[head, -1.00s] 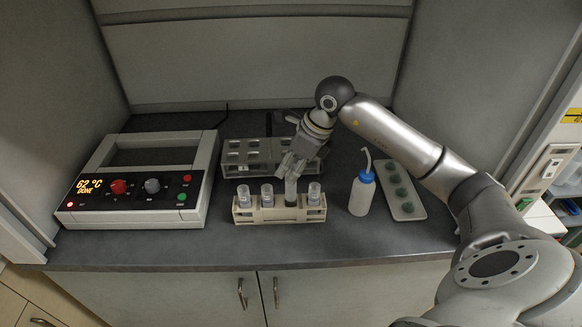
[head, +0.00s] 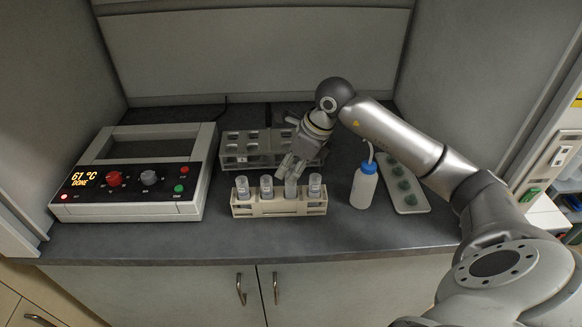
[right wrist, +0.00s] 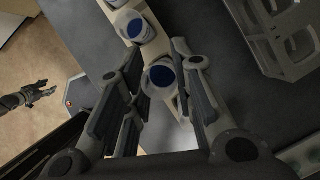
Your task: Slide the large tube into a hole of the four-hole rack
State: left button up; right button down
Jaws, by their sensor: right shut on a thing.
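The four-hole rack (head: 277,208) is a cream, narrow rack near the front of the worktop. The large tube (head: 291,189) is in its third hole from the left, upright as far as I can tell, with its top at about its neighbours' height. My right gripper (head: 288,168) is shut on the large tube near its top. The right wrist view shows the tube's blue-centred top (right wrist: 161,77) between the fingers. Similar tubes (head: 242,187) fill the other holes. My left gripper (right wrist: 42,90) shows small and dark in the right wrist view, fingers apart, away from the rack.
A grey rack (head: 240,150) stands behind the right gripper. A wash bottle (head: 364,188) with a blue cap and a tray (head: 412,205) of green pieces stand to the right. A heating unit (head: 135,175) stands at the left. The front worktop strip is clear.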

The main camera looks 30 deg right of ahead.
jog(key=shift+f, duration=0.35)
jog(key=shift+f+b, duration=0.15)
jog(key=shift+b, duration=0.2)
jog(key=shift+f+b, duration=0.9)
jog(key=shift+f, duration=0.15)
jog(key=c, duration=1.1)
grip_release()
jog(key=shift+c, duration=0.2)
jog(key=shift+r, duration=0.15)
jog(key=v, duration=1.1)
jog(key=shift+s+d+r, duration=0.15)
jog(key=shift+d+r, duration=0.05)
jog(key=shift+r, duration=0.15)
